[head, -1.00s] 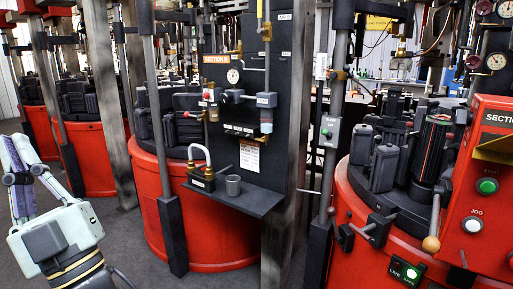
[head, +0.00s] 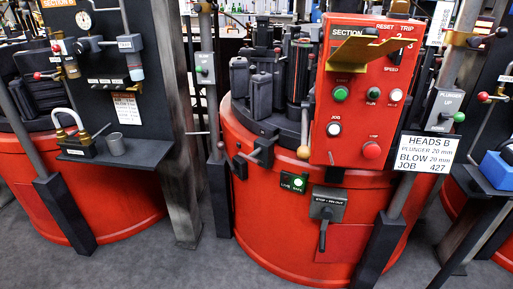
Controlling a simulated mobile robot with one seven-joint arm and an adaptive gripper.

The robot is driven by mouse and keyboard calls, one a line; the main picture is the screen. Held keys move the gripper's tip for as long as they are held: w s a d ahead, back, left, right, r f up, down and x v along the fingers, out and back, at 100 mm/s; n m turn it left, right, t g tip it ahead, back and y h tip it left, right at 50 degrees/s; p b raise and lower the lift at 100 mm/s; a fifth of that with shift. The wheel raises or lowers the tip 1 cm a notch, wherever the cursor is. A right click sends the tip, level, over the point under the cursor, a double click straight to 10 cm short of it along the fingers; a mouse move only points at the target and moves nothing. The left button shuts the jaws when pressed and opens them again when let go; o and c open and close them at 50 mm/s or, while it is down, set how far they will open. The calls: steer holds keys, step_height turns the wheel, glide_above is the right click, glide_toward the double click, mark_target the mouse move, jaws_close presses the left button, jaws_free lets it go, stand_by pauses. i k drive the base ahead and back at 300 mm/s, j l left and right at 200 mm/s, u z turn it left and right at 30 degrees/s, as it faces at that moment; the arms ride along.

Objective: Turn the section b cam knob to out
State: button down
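A red control box (head: 372,95) headed "SECTION" stands on the red mould machine (head: 260,215); its section letter is hidden behind a brass-coloured plate (head: 368,47). Below the box, a grey switch plate (head: 328,203) with a small label, too small to read surely, carries a black handle (head: 323,236) that points downward. This may be the cam knob, but I cannot confirm it. A white sign (head: 426,152) to its right reads "HEADS B". My gripper is not in view.
A lit green "LIVE SAFE" sign (head: 294,183) and a wooden-tipped lever (head: 303,152) are left of the switch. A slanted dark post (head: 378,250) stands close on its right. Grey floor (head: 205,255) is open in front between the machines.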

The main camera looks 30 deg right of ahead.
mark_target(316, 34)
steer(key=l+z, duration=0.1)
steer(key=z, duration=0.3)
steer(key=l+z, duration=0.1)
steer(key=z, duration=0.25)
steer(key=l+z, duration=0.1)
steer(key=z, duration=0.3)
